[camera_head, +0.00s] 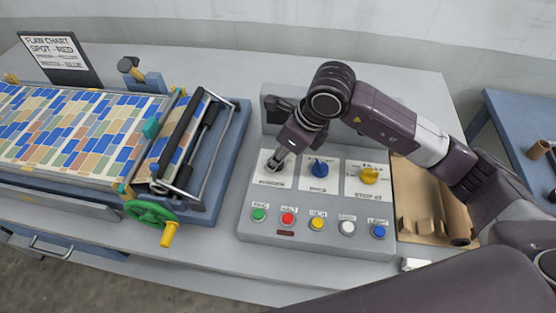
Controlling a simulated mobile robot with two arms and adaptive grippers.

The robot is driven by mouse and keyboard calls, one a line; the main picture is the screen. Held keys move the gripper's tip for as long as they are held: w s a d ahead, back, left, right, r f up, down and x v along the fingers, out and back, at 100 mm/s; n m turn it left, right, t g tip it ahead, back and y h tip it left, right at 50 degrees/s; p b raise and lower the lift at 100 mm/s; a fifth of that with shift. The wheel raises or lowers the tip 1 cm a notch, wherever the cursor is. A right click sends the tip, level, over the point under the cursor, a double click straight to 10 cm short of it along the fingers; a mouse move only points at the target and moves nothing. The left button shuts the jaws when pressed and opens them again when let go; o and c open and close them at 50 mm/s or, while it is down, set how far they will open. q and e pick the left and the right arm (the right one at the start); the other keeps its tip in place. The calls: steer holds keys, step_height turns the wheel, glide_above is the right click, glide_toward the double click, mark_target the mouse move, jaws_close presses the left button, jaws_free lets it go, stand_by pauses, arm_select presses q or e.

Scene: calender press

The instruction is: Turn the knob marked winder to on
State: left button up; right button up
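A grey control panel (312,244) stands on the table, with a row of knob plates above a row of coloured buttons. The leftmost knob plate (265,182) has a small label beneath that looks like winder but is hard to read. My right gripper (275,162) points down at this plate, its fingertips at the knob's place. The knob there is mostly hidden by the fingers, so its setting and whether they grip it cannot be told. A blue knob (320,168) and a yellow knob (369,175) are to the right, clear of the gripper. My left gripper is out of view.
A roller machine with a green handwheel (151,212) and a patterned sheet (70,125) stands left of the panel. A sign (57,55) stands behind it. A brown sheet (415,190) with small blocks lies right of the panel, beneath my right arm.

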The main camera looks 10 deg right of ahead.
steer(key=m+t+h+b, duration=0.1)
steer(key=m+b, duration=0.3)
steer(key=shift+a+f, duration=0.1)
steer(key=shift+a, duration=0.1)
steer(key=shift+m+t+h+b, duration=0.3)
steer(key=shift+m+h+b, duration=0.7)
steer(key=shift+m, duration=1)
steer(key=shift+r, duration=0.2)
steer(key=o, duration=1.2)
steer(key=shift+c, duration=0.2)
steer(key=shift+s, duration=0.1)
steer(key=v, duration=1.2)
steer(key=shift+d, duration=0.15)
